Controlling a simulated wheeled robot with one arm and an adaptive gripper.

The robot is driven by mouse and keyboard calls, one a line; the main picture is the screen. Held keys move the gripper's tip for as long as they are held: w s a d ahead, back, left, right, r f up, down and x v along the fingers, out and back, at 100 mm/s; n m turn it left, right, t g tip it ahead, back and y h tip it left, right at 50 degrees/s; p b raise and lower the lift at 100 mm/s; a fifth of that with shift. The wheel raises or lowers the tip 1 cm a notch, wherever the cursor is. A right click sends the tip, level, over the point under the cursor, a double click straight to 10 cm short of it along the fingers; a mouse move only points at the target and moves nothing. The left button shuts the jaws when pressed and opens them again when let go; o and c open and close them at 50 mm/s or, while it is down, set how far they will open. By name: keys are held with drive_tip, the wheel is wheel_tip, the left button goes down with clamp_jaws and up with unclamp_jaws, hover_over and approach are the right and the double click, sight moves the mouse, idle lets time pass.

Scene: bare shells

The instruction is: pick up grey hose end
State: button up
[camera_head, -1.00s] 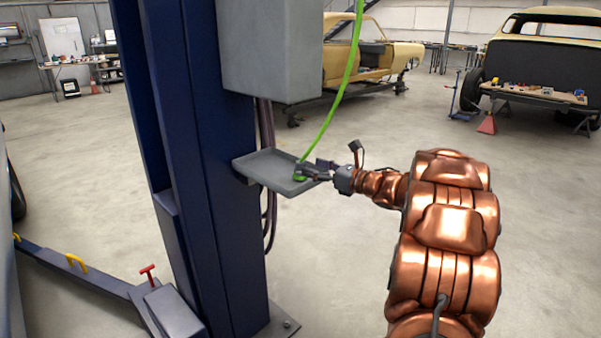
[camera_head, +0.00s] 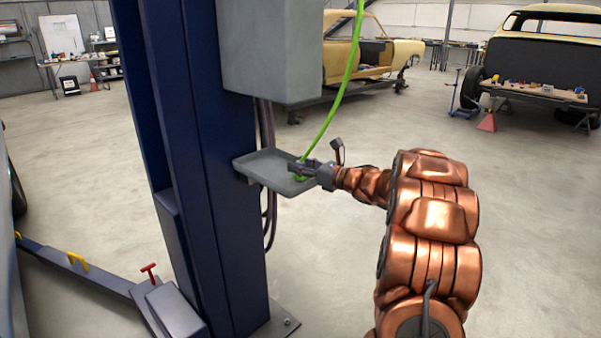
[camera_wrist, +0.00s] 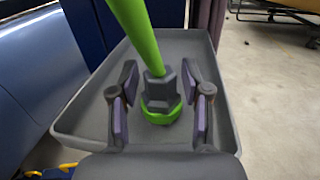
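The grey hose end (camera_wrist: 160,90) is a grey fitting with a green ring at its base, on the end of a green hose (camera_head: 344,83). It stands in the grey tray (camera_head: 255,169) fixed to the blue post, and the tray also fills much of the wrist view (camera_wrist: 75,118). My gripper (camera_head: 297,168) is over the tray at the hose's lower end. In the wrist view my gripper (camera_wrist: 160,112) is open, with one finger on each side of the hose end and a gap showing on both sides. In the head view my gripper partly hides the fitting.
The blue post (camera_head: 205,160) stands left of the tray, with a grey box (camera_head: 268,50) above it. Dark cables hang below the box. A lift arm (camera_head: 85,275) lies at lower left. Open concrete floor is to the right; car shells stand far back.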

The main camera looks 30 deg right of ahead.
clamp_jaws()
idle(0.3)
